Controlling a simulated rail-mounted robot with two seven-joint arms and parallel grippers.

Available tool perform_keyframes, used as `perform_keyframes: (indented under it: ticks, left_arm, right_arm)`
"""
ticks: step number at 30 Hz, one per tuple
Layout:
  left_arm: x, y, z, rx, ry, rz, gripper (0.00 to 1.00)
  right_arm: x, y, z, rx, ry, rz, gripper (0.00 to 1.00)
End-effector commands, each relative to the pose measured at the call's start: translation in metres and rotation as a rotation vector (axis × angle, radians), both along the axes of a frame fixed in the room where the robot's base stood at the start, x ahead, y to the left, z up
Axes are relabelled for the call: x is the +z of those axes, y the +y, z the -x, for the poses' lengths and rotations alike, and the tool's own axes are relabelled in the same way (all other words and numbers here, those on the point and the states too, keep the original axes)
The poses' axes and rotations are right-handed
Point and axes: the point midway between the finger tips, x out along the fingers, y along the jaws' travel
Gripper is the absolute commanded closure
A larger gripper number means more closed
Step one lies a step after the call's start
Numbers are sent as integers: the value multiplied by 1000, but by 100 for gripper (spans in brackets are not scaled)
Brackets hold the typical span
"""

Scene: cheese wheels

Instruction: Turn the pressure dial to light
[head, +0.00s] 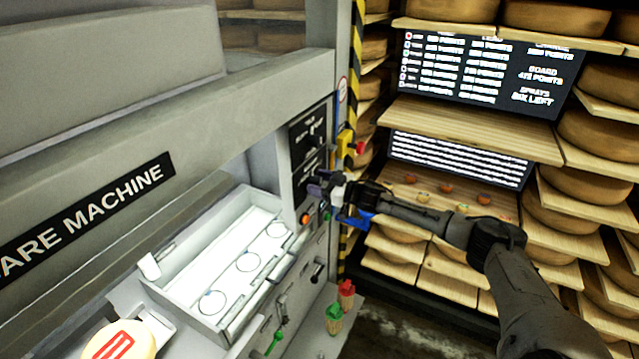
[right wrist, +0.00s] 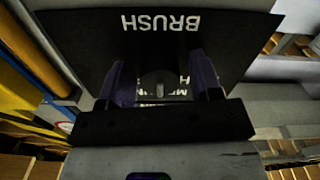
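A dark control panel (head: 308,135) is on the grey machine's right end. My right gripper (head: 322,187) is at its lower part. In the right wrist view the panel (right wrist: 200,40) shows upside down, with the word BRUSH and partly covered smaller lettering. A round dark dial with a light pointer mark (right wrist: 160,86) is on it. My right gripper (right wrist: 163,85) has its two purple fingers open on either side of the dial, with small gaps visible. Whether the fingertips touch it cannot be told. My left gripper is not in view.
Below the panel are an orange button (head: 305,218) and a green one. A yellow and red switch (head: 350,146) is just right of the panel. A white tray (head: 190,290) juts out at the left. Shelves with cheese wheels (head: 600,140) fill the right side.

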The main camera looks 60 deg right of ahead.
Motion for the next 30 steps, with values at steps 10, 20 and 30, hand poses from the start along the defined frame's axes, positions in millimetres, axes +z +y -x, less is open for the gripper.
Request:
perform_keyframes:
  ticks: [10, 20, 30]
  left_arm:
    - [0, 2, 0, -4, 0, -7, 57]
    - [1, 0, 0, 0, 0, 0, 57]
    - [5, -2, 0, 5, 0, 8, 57]
  right_arm:
    - [0, 0, 0, 0, 0, 0, 75]
    - [0, 0, 0, 0, -2, 24, 85]
    - [0, 0, 0, 0, -19, 241, 85]
